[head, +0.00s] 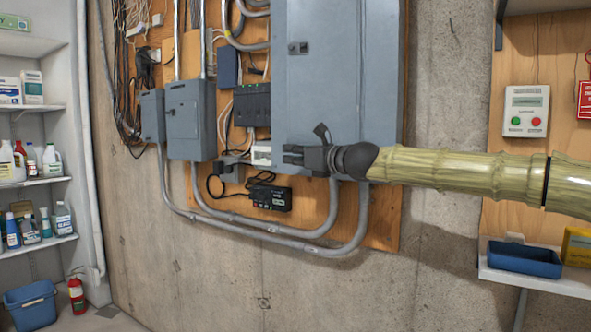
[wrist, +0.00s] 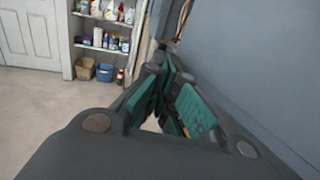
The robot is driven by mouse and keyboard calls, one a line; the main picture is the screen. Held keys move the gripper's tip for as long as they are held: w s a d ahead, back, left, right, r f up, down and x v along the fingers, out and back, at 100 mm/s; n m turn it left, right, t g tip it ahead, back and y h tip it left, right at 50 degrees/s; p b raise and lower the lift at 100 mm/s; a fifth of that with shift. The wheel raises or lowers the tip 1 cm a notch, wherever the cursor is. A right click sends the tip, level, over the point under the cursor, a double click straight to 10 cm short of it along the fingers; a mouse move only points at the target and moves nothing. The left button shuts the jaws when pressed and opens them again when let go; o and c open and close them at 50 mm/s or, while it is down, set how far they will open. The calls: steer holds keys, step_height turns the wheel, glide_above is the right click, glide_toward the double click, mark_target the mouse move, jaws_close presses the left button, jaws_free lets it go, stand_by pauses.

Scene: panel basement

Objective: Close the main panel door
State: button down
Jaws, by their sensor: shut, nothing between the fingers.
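The main panel door (head: 345,80) is the tall grey-blue metal face in the upper middle of the head view, with a small dark latch (head: 298,48) near its upper left. It looks upright and nearly flat against its box; I cannot tell whether it is fully shut. My gripper (head: 290,155) is in front of the door's lower part, pointing left, with its arm coming from the right. In the wrist view the gripper (wrist: 172,62) has its teal-padded fingers together at the tips, empty. The door surface (wrist: 255,60) runs close along their right side; contact is unclear.
Smaller grey boxes (head: 190,118), black modules (head: 252,105) and conduits (head: 270,230) are left of and below the panel. A control box (head: 526,111) and a shelf with a blue tray (head: 524,259) are at right. Stocked shelves (head: 38,182) stand at left.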

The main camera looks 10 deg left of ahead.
steer(key=w+m+t+h+b, duration=0.1)
steer(key=b, duration=0.3)
steer(key=w+m+t+h+b, duration=0.1)
steer(key=w+b, duration=0.1)
steer(key=b, duration=0.2)
steer(key=w+m+t+h+b, duration=0.1)
steer(key=w+t+h+b, duration=0.1)
steer(key=b, duration=0.3)
steer(key=shift+w+d+m, duration=0.25)
steer(key=shift+d+m, duration=0.05)
steer(key=shift+m, duration=0.1)
steer(key=shift+w+d+r, duration=0.2)
